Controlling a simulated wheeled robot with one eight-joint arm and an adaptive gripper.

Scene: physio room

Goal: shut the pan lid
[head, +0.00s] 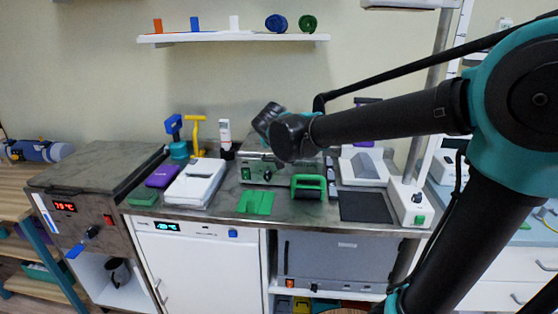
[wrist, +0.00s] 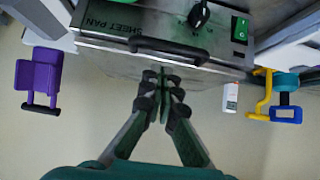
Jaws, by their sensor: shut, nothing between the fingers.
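The sheet pan unit (head: 256,172) is a grey metal box at the back of the worktop, with a green switch and a dark knob on its front. In the wrist view its face (wrist: 110,22) reads "SHEET PAN", and a long black handle (wrist: 170,50) runs along its edge. How far the lid stands open cannot be told, as my arm covers part of it in the head view. My gripper (wrist: 164,78) is shut and empty, its tips close to the handle; contact cannot be told. In the head view the gripper (head: 266,116) is above the unit.
A yellow tool (head: 196,135), a blue-teal device (head: 175,135) and a white bottle (head: 225,138) stand left of the unit. A green-handled roller (head: 308,186) and green pad (head: 255,202) lie in front. A purple device (wrist: 40,75) shows in the wrist view. A shelf (head: 232,37) hangs above.

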